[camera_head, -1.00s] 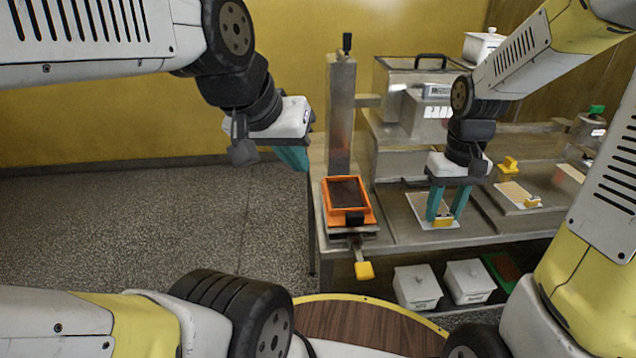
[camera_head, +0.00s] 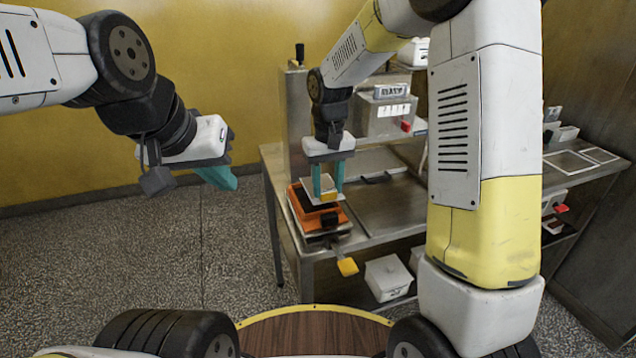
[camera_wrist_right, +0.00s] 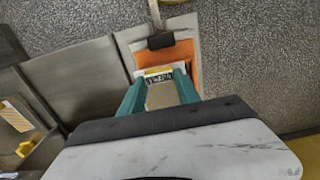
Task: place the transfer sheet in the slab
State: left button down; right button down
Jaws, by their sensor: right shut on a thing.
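The slab is a dark slab in an orange frame (camera_head: 299,218) at the left end of the steel table. My right gripper (camera_head: 328,194) is directly over it, shut on the transfer sheet (camera_head: 312,183), a pale sheet with a yellow tab.
A yellow-ended handle (camera_head: 347,267) sticks out in front of the frame. A steel post (camera_head: 297,120) stands behind it. Another striped sheet (camera_wrist_right: 14,116) with a yellow tab lies on the table. White lidded bins (camera_head: 388,277) stand below.

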jog(key=shift+w+a+f, duration=0.1)
jog(key=shift+w+a, duration=0.6)
jog(key=shift+a, duration=0.15)
jog(key=shift+a+f, duration=0.15)
jog(key=shift+f, duration=0.2)
jog(key=shift+w+f, duration=0.1)
jog(key=shift+f, duration=1.3)
jog(key=c, duration=0.9)
grip_release()
jog(key=shift+f, duration=0.15)
jog(key=shift+o, duration=0.2)
